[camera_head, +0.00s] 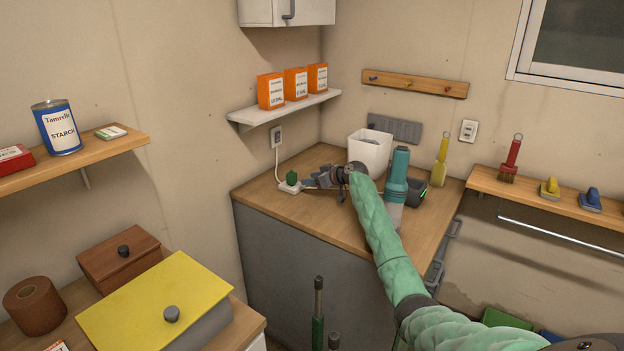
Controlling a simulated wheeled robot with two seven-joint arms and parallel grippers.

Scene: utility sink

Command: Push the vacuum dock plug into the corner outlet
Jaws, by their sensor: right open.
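A white outlet block (290,187) lies on the corner counter, with a white cord (276,165) running up to a wall outlet (277,136). A dark green plug (292,177) stands at the block. My right gripper (311,182) is open, reaching left across the counter, its fingertips just right of the block. A small blue-grey shape lies by the fingertips; I cannot tell whether it is a plug or part of the gripper. The teal handheld vacuum (398,175) stands upright by its dark dock (417,192), which has a green light. My left gripper is not in view.
A white bin (369,151) stands behind my right wrist. A shelf (285,109) with orange boxes (296,85) is above the counter. A second outlet (468,130) is on the right wall. The counter's front left (300,212) is clear.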

